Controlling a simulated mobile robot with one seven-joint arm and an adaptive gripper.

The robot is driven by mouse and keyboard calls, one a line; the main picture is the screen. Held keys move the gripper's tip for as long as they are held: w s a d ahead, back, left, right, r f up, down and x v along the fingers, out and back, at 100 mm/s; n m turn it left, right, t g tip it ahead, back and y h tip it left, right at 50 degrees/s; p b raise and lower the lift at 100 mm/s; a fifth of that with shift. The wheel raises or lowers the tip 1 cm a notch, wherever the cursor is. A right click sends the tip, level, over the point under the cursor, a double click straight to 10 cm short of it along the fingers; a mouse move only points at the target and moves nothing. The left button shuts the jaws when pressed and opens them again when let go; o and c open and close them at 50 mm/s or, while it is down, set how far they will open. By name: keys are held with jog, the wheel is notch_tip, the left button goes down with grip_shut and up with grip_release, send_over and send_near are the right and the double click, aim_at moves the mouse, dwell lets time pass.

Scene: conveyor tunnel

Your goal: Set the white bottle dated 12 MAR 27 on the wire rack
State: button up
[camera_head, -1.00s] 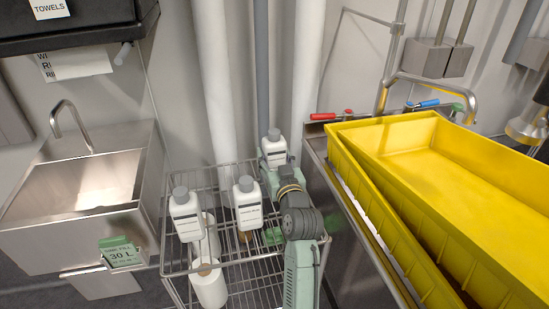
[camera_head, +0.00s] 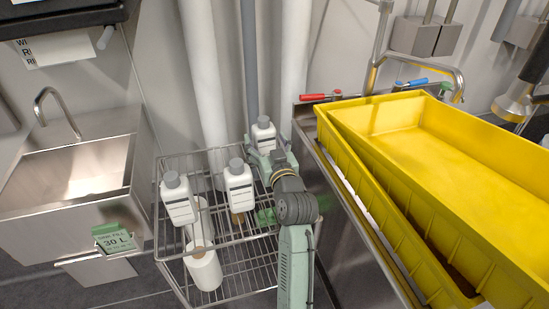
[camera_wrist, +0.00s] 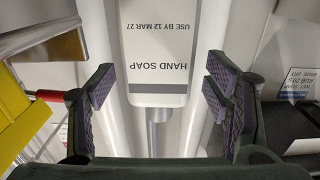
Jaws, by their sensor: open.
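The white bottle (camera_head: 263,134) has a grey cap and stands upright at the back right of the wire rack (camera_head: 267,244). In the wrist view its label (camera_wrist: 155,45) appears upside down and reads HAND SOAP, USE BY 12 MAR 27. My gripper (camera_head: 264,158) is at this bottle, from the front. The wrist view shows my gripper (camera_wrist: 159,90) open, with purple-padded fingers to either side of the bottle and visible gaps. The bottle's base is hidden by my gripper in the head view, so its contact with the rack cannot be seen.
Two similar white bottles, one left (camera_head: 179,200) and one middle (camera_head: 239,187), stand on the rack. A white roll (camera_head: 204,268) is at its front left. A steel sink (camera_head: 72,185) is left; yellow trays (camera_head: 440,150) are right. Pipes (camera_head: 203,90) rise behind.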

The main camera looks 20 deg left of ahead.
jog(key=b+v, duration=0.2)
jog(key=v, duration=0.6)
jog(key=shift+s+d, duration=0.25)
jog(key=shift+s, duration=0.1)
jog(key=shift+s+d+r+b, duration=0.1)
jog(key=shift+s+d+b, duration=0.25)
jog(key=shift+s, duration=0.2)
jog(key=shift+s, duration=0.1)
